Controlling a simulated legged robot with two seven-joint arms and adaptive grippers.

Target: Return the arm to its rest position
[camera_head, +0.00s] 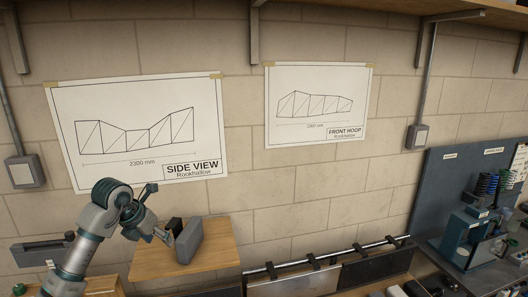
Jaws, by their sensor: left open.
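My left arm comes in from the lower left. Its gripper (158,213) is open, with one finger raised and the other low, near a dark block and a grey block. The grey block (189,241) stands upright on a small wooden surface (215,252). The dark block (175,225) is just behind it and partly hidden. I see nothing held between the fingers. I cannot tell whether the lower finger touches either block. My right gripper is out of view.
Two drawings, a side view (140,125) and a front hoop (318,103), hang on the block wall. A blue-grey pegboard (440,180) with springs and parts is at the right. The wall's middle is clear.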

